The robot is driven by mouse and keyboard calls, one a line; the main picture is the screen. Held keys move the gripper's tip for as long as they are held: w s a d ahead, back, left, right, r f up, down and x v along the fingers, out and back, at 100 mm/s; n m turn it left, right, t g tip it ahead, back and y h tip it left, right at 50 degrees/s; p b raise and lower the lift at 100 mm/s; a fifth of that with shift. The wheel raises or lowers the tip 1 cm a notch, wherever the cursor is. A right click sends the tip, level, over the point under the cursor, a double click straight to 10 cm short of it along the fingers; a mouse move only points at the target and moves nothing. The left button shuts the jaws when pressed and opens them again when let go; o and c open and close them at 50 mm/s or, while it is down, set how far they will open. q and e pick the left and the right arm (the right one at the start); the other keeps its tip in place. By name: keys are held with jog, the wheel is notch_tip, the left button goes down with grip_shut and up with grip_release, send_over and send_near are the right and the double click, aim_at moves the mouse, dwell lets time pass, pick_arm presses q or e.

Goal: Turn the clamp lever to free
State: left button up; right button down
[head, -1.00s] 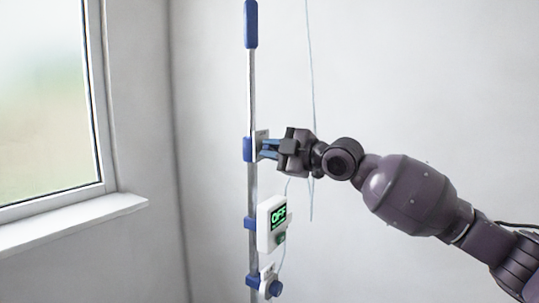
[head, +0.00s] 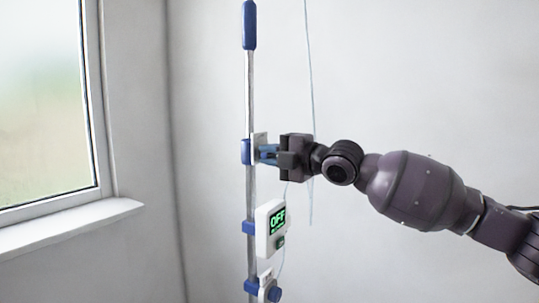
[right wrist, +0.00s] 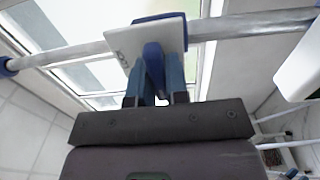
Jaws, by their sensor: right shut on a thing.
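The clamp is a white plate (head: 259,141) with a blue collar (head: 246,151) on an upright metal pole (head: 250,95). In the right wrist view the plate (right wrist: 120,55) carries a dark blue lever (right wrist: 153,62), which stands out between my fingers. My right gripper (head: 270,153) reaches in from the right and is shut on this lever; it also shows in the right wrist view (right wrist: 156,90). The fingers hide part of the lever. My left gripper is not in view.
Below the clamp, a white box (head: 268,228) with a green "OFF" display is mounted on the pole. A smaller white unit with a blue knob (head: 272,291) sits lower. A thin tube (head: 308,70) hangs behind my gripper. A window (head: 45,100) is at left.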

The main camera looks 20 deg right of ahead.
jog(key=shift+f, duration=0.1)
jog(key=c, duration=1.1)
grip_release()
jog(key=p+v, duration=0.2)
jog(key=v, duration=0.8)
jog(key=shift+s+d, duration=0.25)
jog(key=shift+s, duration=0.1)
